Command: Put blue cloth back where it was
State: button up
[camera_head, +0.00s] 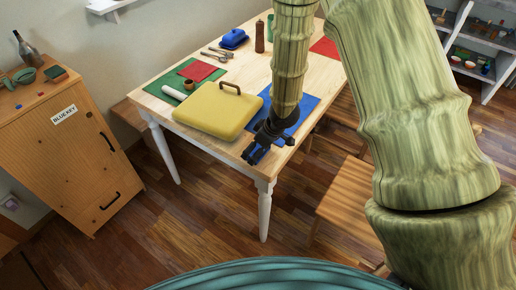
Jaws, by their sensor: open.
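A flat blue cloth (303,107) lies on the wooden table near its right front side, partly hidden behind my arm. A smaller blue item (233,38) with a raised shape sits at the back of the table; I cannot tell if it is cloth. My gripper (254,153) is open at the table's front edge, in front of the blue cloth and to the right of a yellow lidded box. It appears empty. I cannot tell whether it touches the table.
The yellow box (215,108) with a dark handle stands on the table (160,107). A green mat (160,88), red cloth (197,71), pepper mill (259,37) and cutlery are behind it. A wooden cabinet (65,150) stands left; a bench (345,195) stands right.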

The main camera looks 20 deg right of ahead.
jog(key=p+v, duration=0.1)
jog(key=v, duration=1)
jog(key=shift+s+r, duration=0.15)
jog(key=shift+r, duration=0.2)
jog(key=s+a+f+m, duration=0.1)
jog(key=s+f, duration=0.2)
jog(key=f, duration=0.1)
jog(key=s+a+f+m+g, duration=0.1)
jog(key=s+f, duration=0.1)
jog(key=f, duration=0.1)
jog(key=s+a+f, duration=0.1)
jog(key=s+f, duration=0.2)
jog(key=f, duration=0.1)
jog(key=shift+s+f+m+g+y, duration=0.3)
jog(key=shift+s+m, duration=0.05)
jog(key=shift+m, duration=0.05)
jog(key=s+d+f+m+g+h, duration=0.1)
jog(key=s+f+m, duration=0.1)
jog(key=s+f, duration=0.6)
jog(key=s+d+f+m+g+h, duration=0.1)
jog(key=s+d+f+m+h, duration=0.1)
jog(key=s+f, duration=0.6)
jog(key=s+m, duration=0.1)
jog(key=s, duration=0.6)
jog(key=shift+s+d, duration=0.25)
jog(key=shift+s, duration=0.05)
